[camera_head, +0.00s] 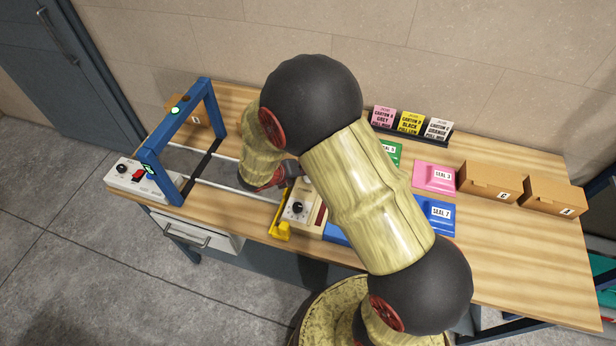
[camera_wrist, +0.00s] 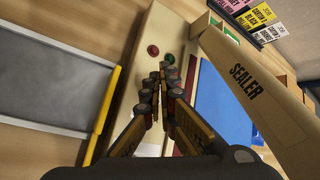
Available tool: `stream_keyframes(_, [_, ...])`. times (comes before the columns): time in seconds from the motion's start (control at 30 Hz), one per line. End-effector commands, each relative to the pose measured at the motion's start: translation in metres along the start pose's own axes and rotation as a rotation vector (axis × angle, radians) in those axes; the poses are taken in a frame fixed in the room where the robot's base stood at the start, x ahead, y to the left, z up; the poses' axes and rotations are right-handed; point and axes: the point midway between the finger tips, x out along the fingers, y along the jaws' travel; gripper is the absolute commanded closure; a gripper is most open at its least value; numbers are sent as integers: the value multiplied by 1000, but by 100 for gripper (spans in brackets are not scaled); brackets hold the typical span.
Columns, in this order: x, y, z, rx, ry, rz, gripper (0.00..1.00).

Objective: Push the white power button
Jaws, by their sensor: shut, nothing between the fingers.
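I cannot make out a white power button in either view. The cream sealer machine (camera_head: 300,207) stands near the table's front edge, with a black dial (camera_head: 297,208) on its top. In the wrist view its cream panel (camera_wrist: 146,40) has a red button (camera_wrist: 153,50) and a green button (camera_wrist: 168,59). My gripper (camera_wrist: 165,74) is shut and empty over this panel, its fingertips close to the green button. I cannot tell whether they touch. My fingers cover part of the panel.
A beige bar lettered SEALER (camera_wrist: 245,85) rises right of my fingers. A pink seal pad (camera_head: 434,177) and brown boxes (camera_head: 489,182) stand right. The table's front right is clear.

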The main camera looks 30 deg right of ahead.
Motion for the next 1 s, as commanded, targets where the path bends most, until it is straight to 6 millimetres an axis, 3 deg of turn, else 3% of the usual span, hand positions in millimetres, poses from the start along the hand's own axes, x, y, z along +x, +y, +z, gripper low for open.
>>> stream_keyframes(1.0, [6, 4, -4, -1, 0, 0, 100])
